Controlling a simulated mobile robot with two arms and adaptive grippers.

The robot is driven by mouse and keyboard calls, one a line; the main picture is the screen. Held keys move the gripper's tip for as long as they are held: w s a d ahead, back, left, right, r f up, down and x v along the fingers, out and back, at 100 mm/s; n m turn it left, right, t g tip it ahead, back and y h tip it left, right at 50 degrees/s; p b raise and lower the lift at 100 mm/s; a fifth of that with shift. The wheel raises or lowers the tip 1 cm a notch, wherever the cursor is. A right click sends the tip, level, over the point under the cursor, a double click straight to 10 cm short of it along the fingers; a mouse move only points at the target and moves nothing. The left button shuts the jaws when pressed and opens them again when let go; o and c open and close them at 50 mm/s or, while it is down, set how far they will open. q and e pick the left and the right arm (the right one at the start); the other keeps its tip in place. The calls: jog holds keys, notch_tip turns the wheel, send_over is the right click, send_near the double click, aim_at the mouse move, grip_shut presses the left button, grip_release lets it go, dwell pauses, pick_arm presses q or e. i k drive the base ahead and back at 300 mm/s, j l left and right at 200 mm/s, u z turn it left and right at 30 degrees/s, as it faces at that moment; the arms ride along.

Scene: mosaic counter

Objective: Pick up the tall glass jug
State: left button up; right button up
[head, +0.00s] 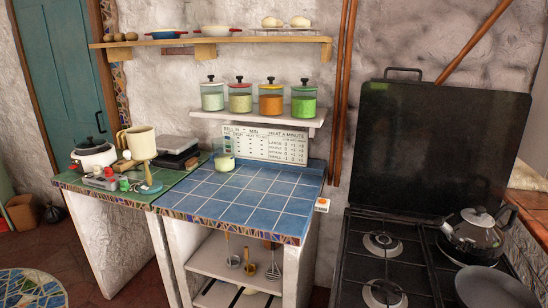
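A small clear glass vessel (224,160) stands upright at the back left corner of the blue-tiled counter (250,196). It looks like the glass jug, with something pale in its lower part. Its handle and spout are too small to make out. It is close to the seam with the green-tiled counter. Neither of my grippers is in the head view.
The blue tiles in front of the vessel are clear. Left, the green counter (125,196) holds a white pot (95,155), a cream mug-like container (141,143) and dark stacked items (177,152). A shelf (262,119) with several jars hangs above. The stove (400,260) stands right.

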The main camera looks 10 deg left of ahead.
aim_at(224, 148)
jog(key=i+j+z, duration=0.2)
jog(key=j+z, duration=0.2)
jog(key=i+j+z, duration=0.2)
jog(key=z, duration=0.25)
jog(key=j+z, duration=0.4)
jog(key=j, duration=0.15)
jog(key=i, duration=0.05)
